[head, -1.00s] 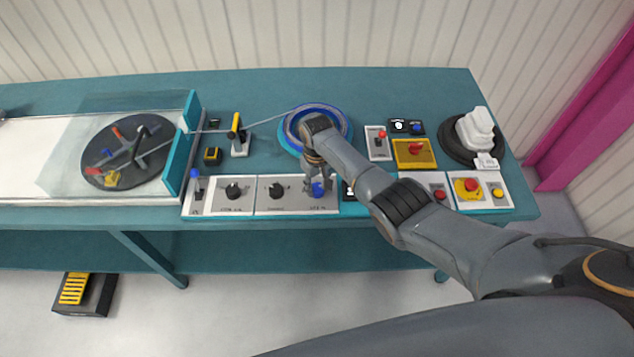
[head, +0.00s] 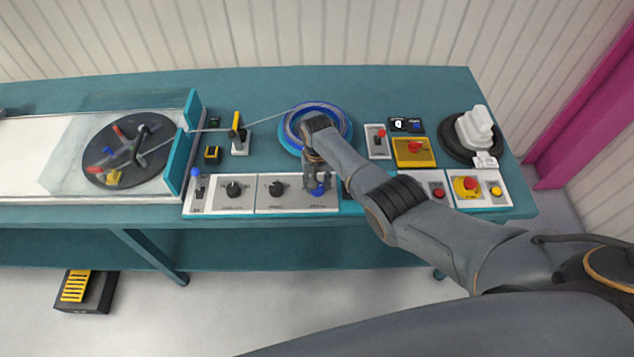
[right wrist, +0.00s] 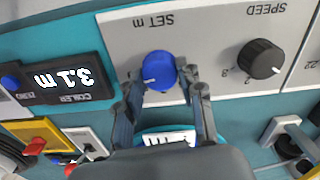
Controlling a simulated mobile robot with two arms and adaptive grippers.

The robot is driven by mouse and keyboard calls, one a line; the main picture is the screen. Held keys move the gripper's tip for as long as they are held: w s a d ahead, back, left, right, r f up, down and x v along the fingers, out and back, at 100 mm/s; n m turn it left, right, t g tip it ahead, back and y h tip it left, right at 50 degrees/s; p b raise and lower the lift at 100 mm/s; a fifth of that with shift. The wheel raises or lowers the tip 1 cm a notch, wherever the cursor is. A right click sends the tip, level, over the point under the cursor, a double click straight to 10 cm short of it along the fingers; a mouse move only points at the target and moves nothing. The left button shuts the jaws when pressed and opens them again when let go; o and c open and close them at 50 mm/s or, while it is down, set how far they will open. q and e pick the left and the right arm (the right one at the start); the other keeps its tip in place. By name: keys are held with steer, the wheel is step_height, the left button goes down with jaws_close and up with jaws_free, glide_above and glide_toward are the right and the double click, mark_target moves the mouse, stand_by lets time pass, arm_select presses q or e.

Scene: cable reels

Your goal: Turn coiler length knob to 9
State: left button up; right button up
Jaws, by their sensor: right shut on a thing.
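The blue length knob (head: 319,190) sits on the right part of a light grey panel on the bench. In the right wrist view, the blue knob (right wrist: 159,68) stands beside the inverted label "SET m", its white mark pointing left. My right gripper (head: 315,187) comes down over it, and in the right wrist view the fingers (right wrist: 162,86) are shut on its two sides. The scale around the knob is too small or covered to read. A black coiler display (right wrist: 62,78) seems to read 3.1 m. My left gripper is not in view.
A black speed knob (right wrist: 260,59) is close beside the gripper; it also shows in the head view (head: 277,188). A blue coil reel (head: 342,116) lies behind the panel. A yellow panel with a red switch (head: 414,152) is to the right.

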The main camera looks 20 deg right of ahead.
steer(key=o, duration=1.2)
steer(key=shift+c, duration=0.2)
step_height(320, 180, up, 12)
